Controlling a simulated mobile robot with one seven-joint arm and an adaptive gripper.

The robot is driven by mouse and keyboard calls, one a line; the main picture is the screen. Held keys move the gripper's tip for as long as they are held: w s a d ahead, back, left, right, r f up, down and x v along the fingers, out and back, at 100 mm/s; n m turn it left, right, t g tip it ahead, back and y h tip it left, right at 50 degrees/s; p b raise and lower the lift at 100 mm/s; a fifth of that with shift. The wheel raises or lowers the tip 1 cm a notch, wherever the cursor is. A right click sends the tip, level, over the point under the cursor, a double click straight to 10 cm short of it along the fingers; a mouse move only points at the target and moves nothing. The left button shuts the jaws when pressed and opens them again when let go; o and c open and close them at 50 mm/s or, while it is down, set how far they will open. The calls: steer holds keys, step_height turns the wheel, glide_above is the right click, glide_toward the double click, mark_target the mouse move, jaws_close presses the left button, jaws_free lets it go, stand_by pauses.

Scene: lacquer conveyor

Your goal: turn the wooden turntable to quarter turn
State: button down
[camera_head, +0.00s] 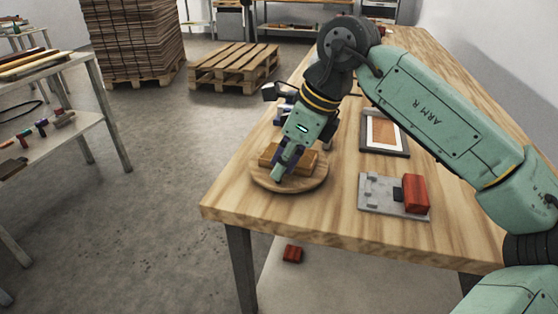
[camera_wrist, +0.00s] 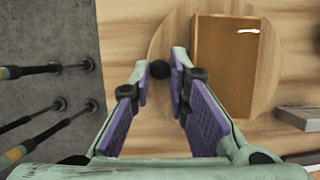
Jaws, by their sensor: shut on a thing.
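The wooden turntable (camera_head: 314,183) is a round, light disc near the table's front left corner. A brown rectangular wooden block (camera_head: 304,160) lies on it. In the wrist view the turntable (camera_wrist: 173,28) is at top centre, with the block (camera_wrist: 225,75) on its right part. A small black round knob (camera_wrist: 159,69) stands near the disc's left edge. My gripper (camera_head: 278,173) reaches down to the disc's left front side. In the wrist view my gripper (camera_wrist: 161,74) has its purple-padded fingers on either side of the knob, shut on it. The knob is hidden in the head view.
A grey plate (camera_head: 375,203) with a red block (camera_head: 416,194) lies right of the turntable; a dark-framed panel (camera_head: 385,132) lies behind it. Another small red block (camera_head: 292,253) is below the tabletop. A tool shelf (camera_head: 70,130) stands left across open floor.

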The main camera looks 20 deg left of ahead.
steer(key=shift+d+n, duration=0.2)
steer(key=shift+n, duration=0.1)
stand_by(0.4)
steer(key=c, duration=1.8)
jaws_free()
steer(key=v, duration=1.2)
